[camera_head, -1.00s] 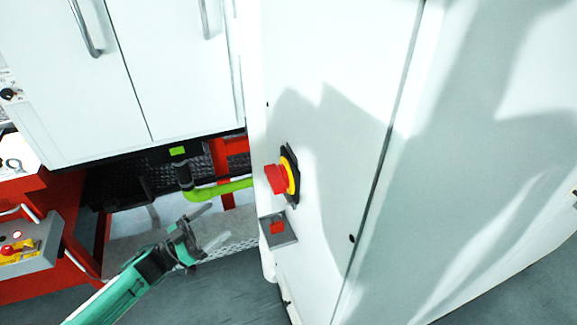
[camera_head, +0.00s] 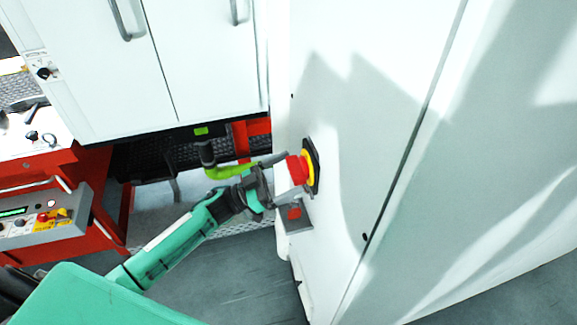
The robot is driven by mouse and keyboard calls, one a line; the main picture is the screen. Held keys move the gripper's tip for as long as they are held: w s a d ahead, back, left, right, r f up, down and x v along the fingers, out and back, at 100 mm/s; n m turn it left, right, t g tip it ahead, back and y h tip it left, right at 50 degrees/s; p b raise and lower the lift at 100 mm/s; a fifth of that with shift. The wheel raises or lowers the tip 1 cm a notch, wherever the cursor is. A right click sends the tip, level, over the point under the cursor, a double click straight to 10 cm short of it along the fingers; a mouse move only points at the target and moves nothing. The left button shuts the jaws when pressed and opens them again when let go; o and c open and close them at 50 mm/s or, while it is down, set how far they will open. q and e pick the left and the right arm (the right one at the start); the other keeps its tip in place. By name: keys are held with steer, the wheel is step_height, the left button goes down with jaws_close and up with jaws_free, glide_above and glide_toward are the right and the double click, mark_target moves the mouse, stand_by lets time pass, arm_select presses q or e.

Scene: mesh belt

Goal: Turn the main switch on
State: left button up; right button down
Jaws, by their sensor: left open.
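The main switch (camera_head: 298,170) is a red knob on a yellow ring with a black backing plate, on the side of the white cabinet (camera_head: 350,130). My left gripper (camera_head: 287,174) is open at the knob, with one finger above it and the other at its lower left. Whether the fingers touch the knob I cannot tell. My green left arm comes in from the lower left. My right gripper is not in view.
A grey box with a red part (camera_head: 294,213) sits just below the switch. White cabinet doors (camera_head: 190,60) with handles stand at the upper left. A red frame with a grey control panel (camera_head: 42,218) is at the left. Grey floor is clear at lower middle.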

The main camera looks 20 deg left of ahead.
arm_select(q)
steer(key=shift+w+d+r, duration=0.2)
steer(key=shift+w+d, duration=0.05)
steer(key=shift+d, duration=0.15)
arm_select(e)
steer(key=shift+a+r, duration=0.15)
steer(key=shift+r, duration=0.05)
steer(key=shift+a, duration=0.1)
arm_select(q)
steer(key=c, duration=1)
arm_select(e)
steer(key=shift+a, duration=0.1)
